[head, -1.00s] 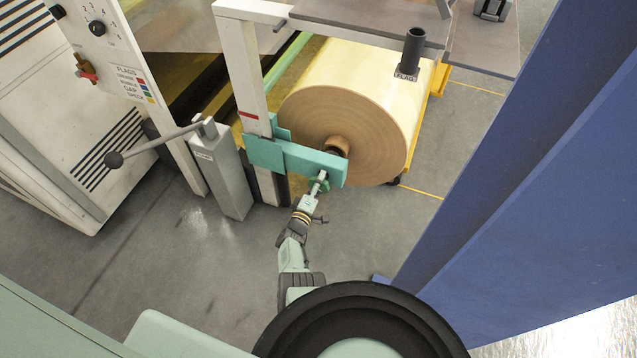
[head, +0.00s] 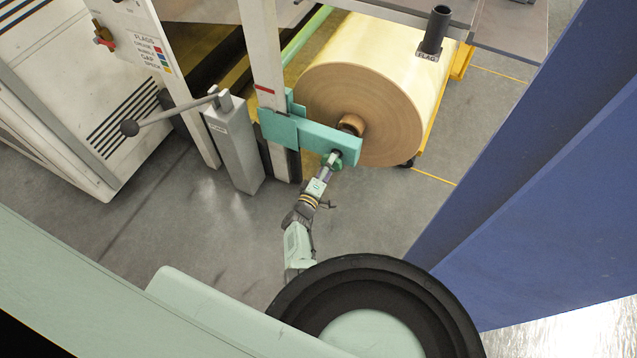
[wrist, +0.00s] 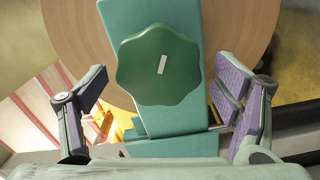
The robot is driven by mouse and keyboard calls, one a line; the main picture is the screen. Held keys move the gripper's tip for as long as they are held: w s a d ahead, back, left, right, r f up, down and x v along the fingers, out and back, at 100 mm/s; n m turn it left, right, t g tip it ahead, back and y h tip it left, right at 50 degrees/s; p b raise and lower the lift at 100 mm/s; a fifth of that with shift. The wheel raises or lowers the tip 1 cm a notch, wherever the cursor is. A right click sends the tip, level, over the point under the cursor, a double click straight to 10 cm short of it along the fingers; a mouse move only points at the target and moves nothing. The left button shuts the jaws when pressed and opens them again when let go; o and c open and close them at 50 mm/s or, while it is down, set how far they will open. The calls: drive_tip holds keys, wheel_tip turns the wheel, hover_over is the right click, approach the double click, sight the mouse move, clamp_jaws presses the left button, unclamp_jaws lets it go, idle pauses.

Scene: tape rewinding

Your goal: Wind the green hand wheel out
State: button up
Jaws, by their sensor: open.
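The green hand wheel (wrist: 158,65) has a lobed rim and a small white mark near its middle. It sits on the face of a teal arm bracket (wrist: 163,122), in front of the large roll. In the head view the hand wheel (head: 333,161) is small and partly hidden at the end of the teal bracket (head: 310,136). My gripper (wrist: 165,95) is open, with one finger to the left and one to the right of the wheel. Neither finger visibly touches the wheel. In the head view my gripper (head: 325,172) is right at the wheel.
A big tan roll (head: 360,110) stands behind the bracket. A grey post (head: 235,150) with a crank lever (head: 165,117) is to the left. A blue upright panel (head: 530,170) rises at the right. Grey floor (head: 200,240) lies open below the post.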

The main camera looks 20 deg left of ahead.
drive_tip(key=s, duration=0.9)
drive_tip(key=shift+s, duration=0.25)
drive_tip(key=shift+a, duration=0.1)
